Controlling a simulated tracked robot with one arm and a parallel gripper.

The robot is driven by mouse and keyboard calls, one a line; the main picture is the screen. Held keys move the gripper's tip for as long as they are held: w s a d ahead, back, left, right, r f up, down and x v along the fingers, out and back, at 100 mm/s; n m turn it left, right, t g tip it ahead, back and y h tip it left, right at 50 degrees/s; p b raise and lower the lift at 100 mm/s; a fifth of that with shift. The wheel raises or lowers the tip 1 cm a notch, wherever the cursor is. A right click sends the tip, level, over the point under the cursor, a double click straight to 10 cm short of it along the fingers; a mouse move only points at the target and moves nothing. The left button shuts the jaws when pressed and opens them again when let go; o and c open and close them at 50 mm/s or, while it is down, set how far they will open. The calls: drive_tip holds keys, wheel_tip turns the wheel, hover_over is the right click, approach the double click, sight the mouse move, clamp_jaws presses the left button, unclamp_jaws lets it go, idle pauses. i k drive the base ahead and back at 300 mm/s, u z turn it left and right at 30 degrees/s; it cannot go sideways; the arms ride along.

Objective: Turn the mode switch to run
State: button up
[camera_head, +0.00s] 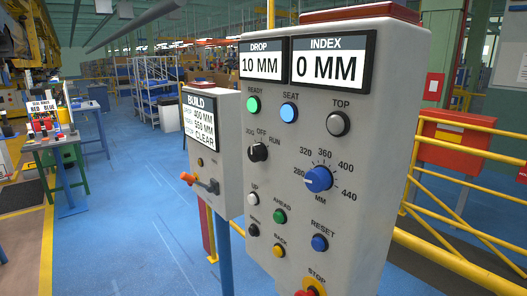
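The mode switch (258,152) is a black rotary knob on the left side of the large grey control panel (390,130). The labels JOG, OFF and RUN curve above it, with RUN at the right. The knob is too small for me to tell surely which label it points to. My gripper is not in view, and nothing touches the knob.
Nearby are a lit green READY lamp (253,105), a blue dial (318,179), push buttons and a red-yellow STOP button (312,290). A smaller BUILD box (215,160) with an orange-tipped lever (200,182) stands left. Yellow railings (450,262) flank the right. Blue floor is open left.

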sight(256, 153)
drive_tip(key=i, duration=0.85)
drive_tip(key=u, duration=0.05)
